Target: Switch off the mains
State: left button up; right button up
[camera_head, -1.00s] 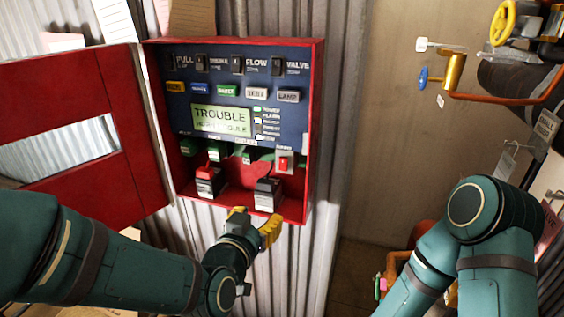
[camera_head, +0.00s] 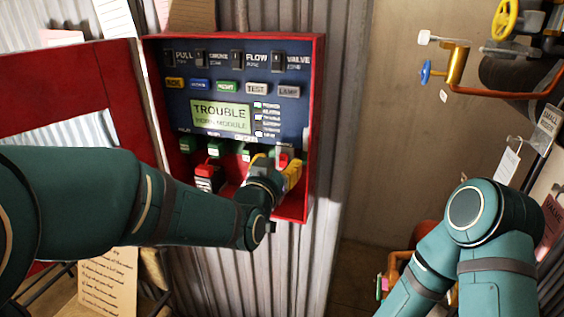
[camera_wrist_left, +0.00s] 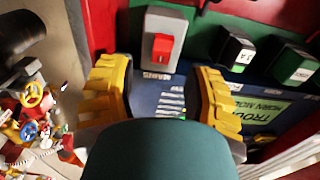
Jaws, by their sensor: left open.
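The mains switch (camera_wrist_left: 163,47) is a red rocker on a light grey plate at the lower right inside the red alarm cabinet (camera_head: 318,110). A label that seems to read MAINS is beside it in the left wrist view. My left gripper (camera_head: 276,166) is open in front of this corner of the cabinet and largely hides the switch in the head view. In the left wrist view its yellow fingers (camera_wrist_left: 158,82) are spread apart, with the switch ahead between them. I cannot tell if they touch anything. My right arm shows at the right, but its gripper is out of view.
The cabinet's red door (camera_head: 95,85) stands open at the left. A blue panel (camera_head: 180,105) with buttons and a TROUBLE display (camera_head: 220,116) fills the cabinet's upper part. A battery block (camera_head: 205,180) stands at its lower left. Pipes with a yellow handwheel (camera_head: 503,20) are at the right.

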aim_at(284, 161)
pick_arm(q)
jog(key=shift+x, duration=1.35)
jog(key=shift+o, duration=0.2)
grip_shut()
